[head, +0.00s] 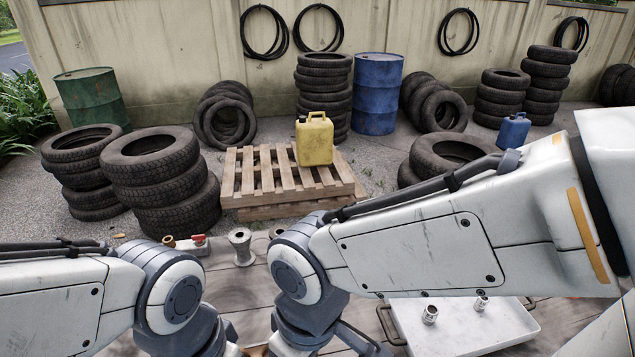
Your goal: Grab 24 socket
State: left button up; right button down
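Two silver metal sockets stand in the white tray (465,335) at the lower right: one socket (430,315) at the left and a smaller-looking socket (481,302) to its right. Size markings are too small to read, so I cannot tell which is the 24. My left arm comes in from the left and bends down at the bottom edge. My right arm reaches across from the right, above the tray, and its wrist points down left of the tray. Both gripper fingertips are cut off below the picture or hidden.
On the grey bench top (225,283) are a spool-shaped metal part (241,248), a fitting with a red handle (198,240) and a brass piece (168,241). Beyond are a wooden pallet (245,172) with a yellow can (314,142), stacked tires (165,185) and a blue drum (377,95).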

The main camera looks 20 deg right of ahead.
aim_at(431, 312)
jog(key=u, duration=0.9)
jog(key=k, duration=0.7)
jog(key=z, duration=0.95)
jog(key=i, duration=0.45)
